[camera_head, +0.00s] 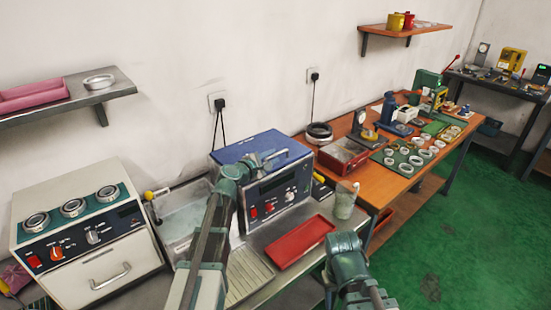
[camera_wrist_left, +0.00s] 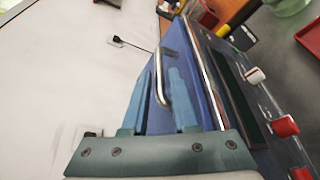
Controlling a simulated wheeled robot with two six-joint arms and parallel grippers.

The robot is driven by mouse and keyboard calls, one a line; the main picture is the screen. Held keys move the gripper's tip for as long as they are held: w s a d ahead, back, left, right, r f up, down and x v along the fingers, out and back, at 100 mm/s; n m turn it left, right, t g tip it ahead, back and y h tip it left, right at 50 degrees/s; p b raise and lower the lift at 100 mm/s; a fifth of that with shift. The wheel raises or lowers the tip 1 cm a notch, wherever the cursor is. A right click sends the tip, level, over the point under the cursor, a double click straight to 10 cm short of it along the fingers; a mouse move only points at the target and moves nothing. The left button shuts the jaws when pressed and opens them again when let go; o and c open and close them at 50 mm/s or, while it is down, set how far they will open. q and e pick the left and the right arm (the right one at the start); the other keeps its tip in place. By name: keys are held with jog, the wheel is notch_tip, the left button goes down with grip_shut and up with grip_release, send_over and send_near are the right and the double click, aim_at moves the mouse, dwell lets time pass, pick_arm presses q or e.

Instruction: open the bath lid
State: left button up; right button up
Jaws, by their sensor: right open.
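The bath is a blue box with a dark front panel (camera_head: 280,187) bearing red and white knobs, standing on the metal bench. Its blue lid (camera_head: 238,150) lies closed on top, with a metal handle (camera_head: 277,154). The handle also shows in the left wrist view (camera_wrist_left: 166,62). My left gripper (camera_head: 262,161) is over the lid at the handle. In the left wrist view its two blue fingers (camera_wrist_left: 162,88) are apart, with the handle's near end between them; contact cannot be told. My right gripper (camera_head: 345,243) is open near the bench's front edge; its fingertips are hard to make out.
A clear tank (camera_head: 180,218) and a cream heater unit (camera_head: 80,235) stand left. The wooden bench (camera_head: 380,190) beyond holds several rings and tools.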

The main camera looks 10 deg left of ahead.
pick_arm(q)
jog(key=shift+x, duration=1.4)
grip_shut()
dwell(0.5)
